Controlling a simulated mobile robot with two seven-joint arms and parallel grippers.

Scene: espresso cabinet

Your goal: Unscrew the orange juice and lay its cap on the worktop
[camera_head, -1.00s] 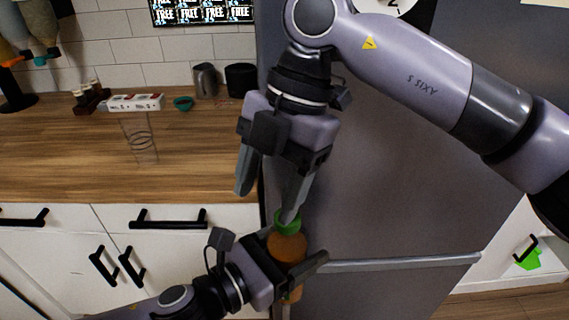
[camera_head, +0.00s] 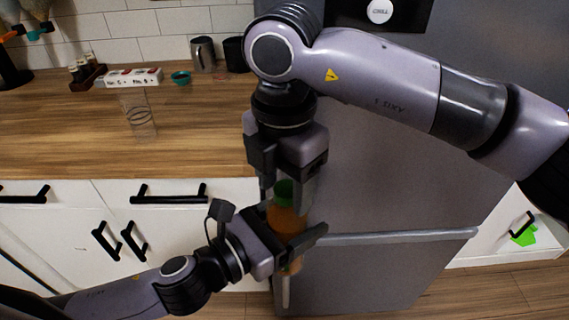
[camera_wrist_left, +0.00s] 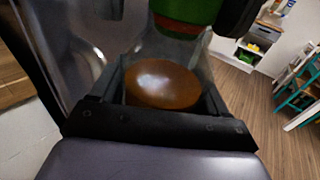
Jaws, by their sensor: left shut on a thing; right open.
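The orange juice bottle (camera_head: 286,222) stands about upright in front of the grey fridge, with its green cap (camera_head: 284,192) on top. My left gripper (camera_head: 296,243) is shut around the bottle's body and holds it in the air. In the left wrist view the bottle (camera_wrist_left: 162,84) shows as an orange surface between the fingers, with the green cap (camera_wrist_left: 186,12) above it. My right gripper (camera_head: 286,193) points down from above, open, with its fingers on either side of the cap. I cannot tell whether the fingers touch the cap.
The wooden worktop (camera_head: 60,145) lies to the left, with a clear glass (camera_head: 139,118), a white box (camera_head: 133,78), a teal bowl (camera_head: 181,77) and a metal jug (camera_head: 203,54). Its front part is clear. The fridge (camera_head: 370,190) stands close behind the grippers.

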